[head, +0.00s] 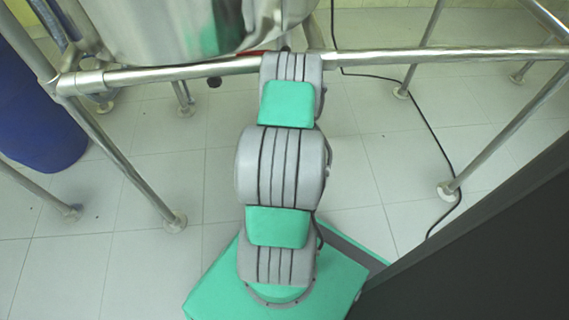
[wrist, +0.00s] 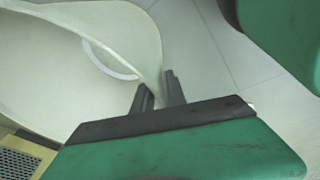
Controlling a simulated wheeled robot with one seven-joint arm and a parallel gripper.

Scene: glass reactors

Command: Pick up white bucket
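The white bucket (wrist: 92,75) fills the left of the wrist view, with its curved rim and a thin pale arc on its inner side. My gripper (wrist: 158,84) is at the bucket's right edge, with its two dark fingers apart. The edge of the bucket reaches between the fingertips; I cannot tell whether either finger touches it.
A metal rail (head: 430,60) crosses the head view, joined to a frame with several legs on the tiled floor. A blue drum (head: 40,120) stands left, a dark panel (head: 490,250) right. A black cable (head: 415,105) lies on the floor.

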